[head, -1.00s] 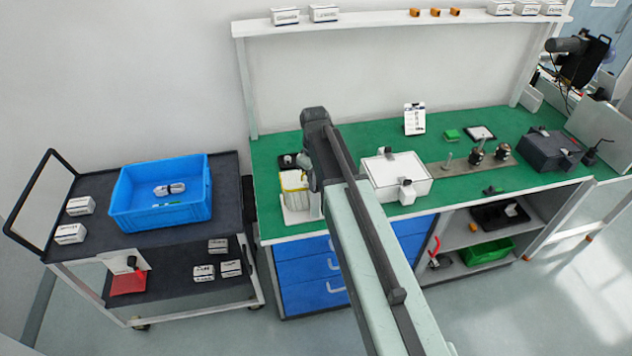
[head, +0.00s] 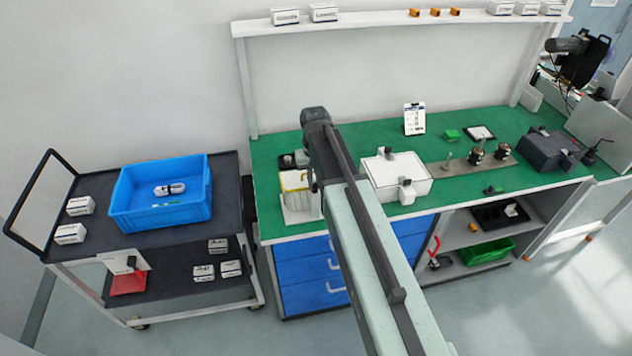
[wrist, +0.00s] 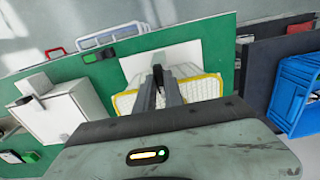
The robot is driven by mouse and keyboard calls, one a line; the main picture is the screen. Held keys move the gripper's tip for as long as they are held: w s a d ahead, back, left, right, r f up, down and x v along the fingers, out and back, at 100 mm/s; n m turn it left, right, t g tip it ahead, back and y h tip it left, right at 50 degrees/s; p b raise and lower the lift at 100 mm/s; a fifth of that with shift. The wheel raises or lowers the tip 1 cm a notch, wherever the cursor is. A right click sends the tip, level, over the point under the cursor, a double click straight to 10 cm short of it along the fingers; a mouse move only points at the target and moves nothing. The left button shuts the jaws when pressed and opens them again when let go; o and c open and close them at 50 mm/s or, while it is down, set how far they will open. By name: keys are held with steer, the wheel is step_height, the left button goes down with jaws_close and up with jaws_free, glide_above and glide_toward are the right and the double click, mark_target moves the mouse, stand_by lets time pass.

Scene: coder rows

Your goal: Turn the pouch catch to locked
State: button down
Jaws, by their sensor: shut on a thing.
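The pouch (head: 294,182) is pale with yellow trim and stands on a white base at the left end of the green bench. It also shows in the wrist view (wrist: 203,88), with its yellow edging on both sides of my fingers. My gripper (wrist: 158,78) reaches over the pouch, its two dark fingers close together at the pouch's top. They are shut on a small part there, which I take to be the pouch catch. The fingers hide the catch, so its turn position cannot be seen. In the head view my arm covers the pouch's right side.
A white box (head: 398,178) with dark latches stands right of the pouch. A small black item (head: 287,161) lies behind the pouch. A trolley with a blue crate (head: 160,212) stands to the left. Metal fixtures (head: 478,155) and a dark case (head: 550,148) are further right.

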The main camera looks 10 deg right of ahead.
mark_target(315, 185)
stand_by(0.4)
steer(key=c, duration=1.4)
jaws_free()
steer(key=shift+c, duration=0.2)
step_height(315, 185, up, 8)
steer(key=p, duration=0.8)
steer(key=shift+f, duration=0.1)
